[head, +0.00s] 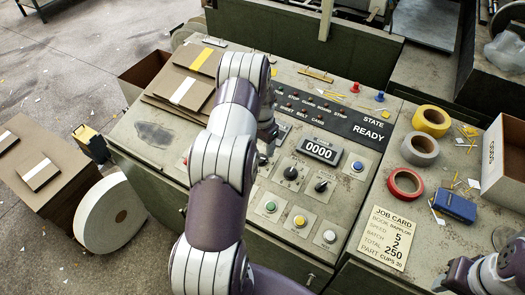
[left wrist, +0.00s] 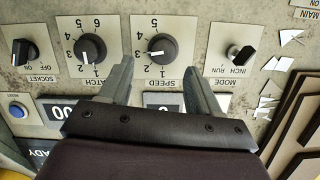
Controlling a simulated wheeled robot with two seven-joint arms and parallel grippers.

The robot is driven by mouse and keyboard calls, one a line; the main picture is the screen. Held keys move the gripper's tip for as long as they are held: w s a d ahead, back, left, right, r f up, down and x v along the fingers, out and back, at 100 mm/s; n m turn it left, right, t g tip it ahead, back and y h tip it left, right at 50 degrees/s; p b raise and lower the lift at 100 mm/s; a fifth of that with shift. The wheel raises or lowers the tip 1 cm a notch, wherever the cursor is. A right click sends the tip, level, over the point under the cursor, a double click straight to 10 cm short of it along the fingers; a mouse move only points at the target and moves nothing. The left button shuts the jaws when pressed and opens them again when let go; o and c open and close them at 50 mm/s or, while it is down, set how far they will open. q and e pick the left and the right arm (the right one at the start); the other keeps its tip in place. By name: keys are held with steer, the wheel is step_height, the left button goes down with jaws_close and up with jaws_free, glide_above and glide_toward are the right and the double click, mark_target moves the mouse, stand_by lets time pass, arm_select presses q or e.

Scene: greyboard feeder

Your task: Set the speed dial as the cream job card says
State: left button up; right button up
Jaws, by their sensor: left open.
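The speed dial (left wrist: 160,48) is a black knob on a pale plate; its white mark appears to point near 3. The cream job card (head: 389,240) lies at the right and appears to read SPEED 5, BATCH 2, TOTAL 250. My right gripper (head: 450,281) is at the bottom right.
The batch dial (left wrist: 90,47) is beside the speed dial, with the mode switch (left wrist: 240,55) on the other side. The display (head: 319,151) reads 0000. Several coloured buttons line the panel front. Tape rolls (head: 405,184) and a blue box (head: 455,207) lie to the right.

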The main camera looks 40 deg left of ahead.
mark_target(261, 157)
arm_select(q)
steer(key=f, duration=0.2)
steer(key=a+f+p, duration=0.1)
steer(key=f, duration=0.2)
steer(key=shift+f, duration=0.1)
steer(key=shift+s+d+f, duration=0.1)
steer(key=shift+d+f, duration=0.1)
steer(key=shift+d, duration=0.1)
steer(key=shift+f, duration=0.15)
steer(key=shift+a, duration=0.15)
steer(key=shift+c, duration=1.2)
steer(key=c, duration=0.8)
arm_select(e)
steer(key=shift+a+r, duration=0.35)
steer(key=shift+r, duration=0.4)
